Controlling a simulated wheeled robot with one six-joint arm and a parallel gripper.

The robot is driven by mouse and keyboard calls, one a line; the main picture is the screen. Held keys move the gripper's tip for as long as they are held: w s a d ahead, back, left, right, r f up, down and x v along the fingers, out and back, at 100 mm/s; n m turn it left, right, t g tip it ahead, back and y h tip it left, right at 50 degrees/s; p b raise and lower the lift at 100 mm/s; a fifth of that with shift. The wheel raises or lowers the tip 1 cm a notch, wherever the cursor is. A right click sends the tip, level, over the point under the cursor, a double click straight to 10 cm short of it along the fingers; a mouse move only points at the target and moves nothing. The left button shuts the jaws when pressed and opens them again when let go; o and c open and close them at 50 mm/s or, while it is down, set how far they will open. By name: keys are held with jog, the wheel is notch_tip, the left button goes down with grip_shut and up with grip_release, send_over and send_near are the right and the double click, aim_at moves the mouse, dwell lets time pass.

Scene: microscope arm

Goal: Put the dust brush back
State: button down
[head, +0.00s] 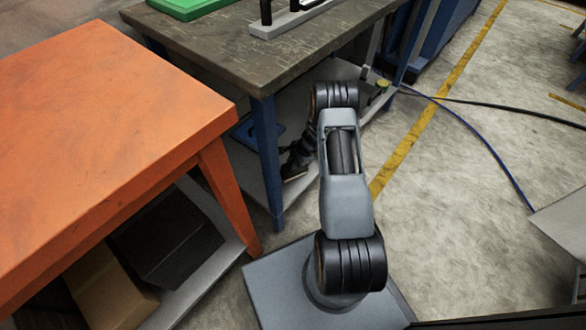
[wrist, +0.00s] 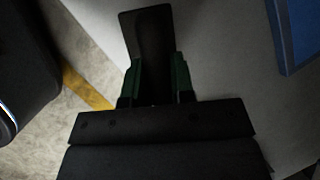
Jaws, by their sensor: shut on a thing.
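My gripper (wrist: 156,78) is shut on a dark, flat-ended thing, which I take to be the dust brush (wrist: 147,32). It sticks out past the two green-edged fingers in the wrist view. In the head view my gripper (head: 296,160) is low beside the grey workbench (head: 225,45), near its front blue leg and over the pale lower shelf (head: 250,165). The held thing is too small and dark there to make out clearly. The brush's bristles cannot be told apart.
An orange table (head: 100,130) stands at left, with a black box (head: 165,240) and a cardboard box below. A blue flat thing (head: 243,131) lies on the bench's lower shelf. A green tray (head: 185,6) and a stand base (head: 290,22) are on the bench. Cables cross the floor at right.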

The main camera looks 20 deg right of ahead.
jog(key=shift+w+a+f+b, duration=0.15)
jog(key=shift+f+b, duration=0.75)
jog(key=shift+f, duration=0.85)
jog(key=shift+f, duration=0.1)
jog(key=shift+f, duration=0.15)
jog(key=c, duration=1)
grip_release()
jog(key=shift+r, duration=0.35)
jog(key=p+v, duration=0.5)
jog(key=v, duration=0.7)
jog(key=shift+f, duration=0.1)
